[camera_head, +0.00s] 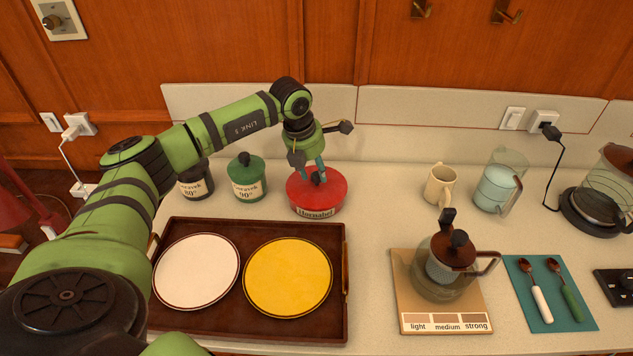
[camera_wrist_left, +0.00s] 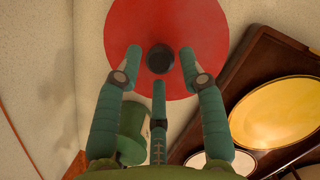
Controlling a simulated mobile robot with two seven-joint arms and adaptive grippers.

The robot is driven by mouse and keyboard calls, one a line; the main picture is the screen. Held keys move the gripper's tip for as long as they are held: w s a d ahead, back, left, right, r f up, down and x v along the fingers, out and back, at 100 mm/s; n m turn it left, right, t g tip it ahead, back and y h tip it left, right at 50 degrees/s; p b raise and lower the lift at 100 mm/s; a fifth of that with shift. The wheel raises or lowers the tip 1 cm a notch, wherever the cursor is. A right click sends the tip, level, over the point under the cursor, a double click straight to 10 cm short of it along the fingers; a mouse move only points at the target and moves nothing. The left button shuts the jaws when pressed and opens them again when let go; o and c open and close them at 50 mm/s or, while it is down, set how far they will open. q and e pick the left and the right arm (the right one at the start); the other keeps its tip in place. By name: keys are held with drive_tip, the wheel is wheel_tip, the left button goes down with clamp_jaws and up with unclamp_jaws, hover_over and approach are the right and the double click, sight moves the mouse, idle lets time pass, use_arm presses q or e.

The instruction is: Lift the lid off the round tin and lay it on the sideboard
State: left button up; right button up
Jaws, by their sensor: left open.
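The round tin (camera_head: 316,212) stands at the back of the cream sideboard (camera_head: 380,200), with a label on its front. Its red lid (camera_head: 334,194) is on, and a dark knob (camera_head: 319,179) sits at the lid's centre. In the left wrist view the red lid (camera_wrist_left: 168,20) fills the top middle, with the knob (camera_wrist_left: 160,60) between the fingers. My left gripper (camera_head: 312,170) points down at the lid from above. Its three fingers are spread open around the knob; whether any finger touches it I cannot tell. My right gripper is not in view.
Green (camera_head: 246,180) and dark (camera_head: 195,182) canisters stand left of the tin. A brown tray (camera_head: 340,285) with two plates lies in front. A mug (camera_head: 440,185), a jug (camera_head: 495,186) and a glass pot (camera_head: 442,270) stand to the right. Bare sideboard lies between tin and mug.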

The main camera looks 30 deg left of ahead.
use_arm(q)
drive_tip(key=shift+x, duration=1.05)
drive_tip(key=shift+w+f, duration=0.2)
drive_tip(key=shift+f, duration=0.05)
clamp_jaws()
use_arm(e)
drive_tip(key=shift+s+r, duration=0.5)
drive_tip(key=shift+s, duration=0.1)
